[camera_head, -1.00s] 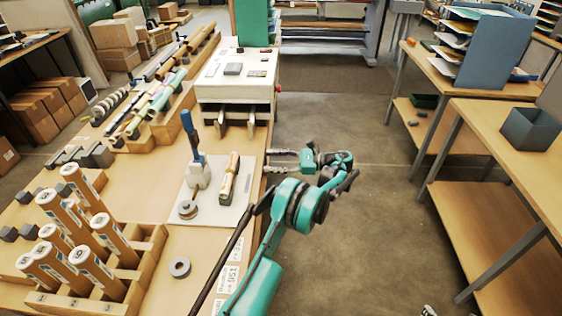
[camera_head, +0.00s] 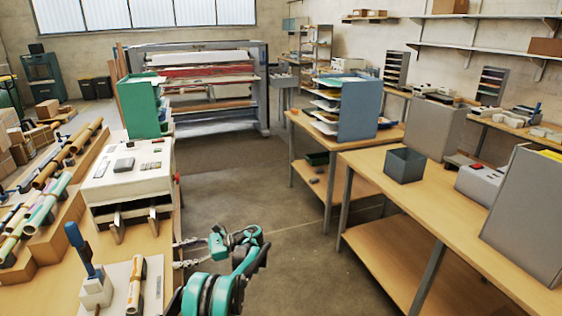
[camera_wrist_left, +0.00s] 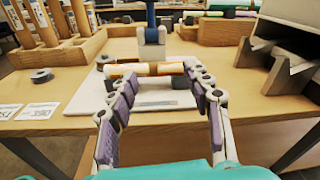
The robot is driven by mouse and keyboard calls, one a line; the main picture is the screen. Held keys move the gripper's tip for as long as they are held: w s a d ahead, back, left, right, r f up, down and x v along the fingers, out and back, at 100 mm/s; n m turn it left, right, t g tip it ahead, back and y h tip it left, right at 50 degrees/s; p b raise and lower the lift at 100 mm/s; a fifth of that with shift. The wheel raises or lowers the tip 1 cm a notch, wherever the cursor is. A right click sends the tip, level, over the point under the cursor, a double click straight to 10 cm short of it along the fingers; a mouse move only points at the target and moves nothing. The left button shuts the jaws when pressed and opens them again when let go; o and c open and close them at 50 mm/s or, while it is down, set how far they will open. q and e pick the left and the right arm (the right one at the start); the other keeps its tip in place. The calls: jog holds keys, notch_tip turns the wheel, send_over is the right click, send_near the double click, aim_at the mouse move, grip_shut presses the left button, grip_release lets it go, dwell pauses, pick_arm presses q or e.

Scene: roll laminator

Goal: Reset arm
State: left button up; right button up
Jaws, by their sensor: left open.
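My left gripper (camera_head: 180,254) is open and empty beside the right edge of the wooden bench, its fingers pointing left. In the left wrist view, its fingers (camera_wrist_left: 150,85) are spread, with purple pads facing each other. A wooden-coloured roll (camera_wrist_left: 144,69) lies on a white board (camera_wrist_left: 88,93) beyond them and shows between the fingertips; I cannot tell the exact gap. The head view also shows this roll (camera_head: 136,283) near a blue-handled tool (camera_head: 84,252) in a white holder. My right gripper is not in view.
A white machine (camera_head: 128,180) stands on the bench beyond the gripper. At right are wooden tables (camera_head: 425,205) with a grey bin (camera_head: 405,165) and a blue paper rack (camera_head: 358,106). Open floor (camera_head: 300,258) lies between bench and tables.

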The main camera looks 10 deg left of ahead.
pick_arm(q)
jog(key=s+d+r+n+t+h+b, duration=0.1)
jog(key=s+d+r+n+t+h, duration=0.1)
jog(key=s+d+r+t+h, duration=0.5)
jog(key=s+d+f+n+t+h+b, duration=0.1)
jog(key=s+d+f+n+t+h, duration=0.1)
jog(key=s+d, duration=0.7)
jog(key=s+d+f+n+t+h+b, duration=0.1)
jog(key=s+d+f+n+t+h, duration=0.2)
jog(key=s+d, duration=0.7)
jog(key=s+n+t+h, duration=0.1)
jog(key=n+t+h, duration=0.1)
jog(key=n+h, duration=0.1)
jog(key=shift+s+f+n, duration=0.2)
jog(key=shift+f+n, duration=0.1)
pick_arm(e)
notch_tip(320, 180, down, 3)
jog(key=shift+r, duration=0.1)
pick_arm(q)
jog(key=shift+c, duration=0.3)
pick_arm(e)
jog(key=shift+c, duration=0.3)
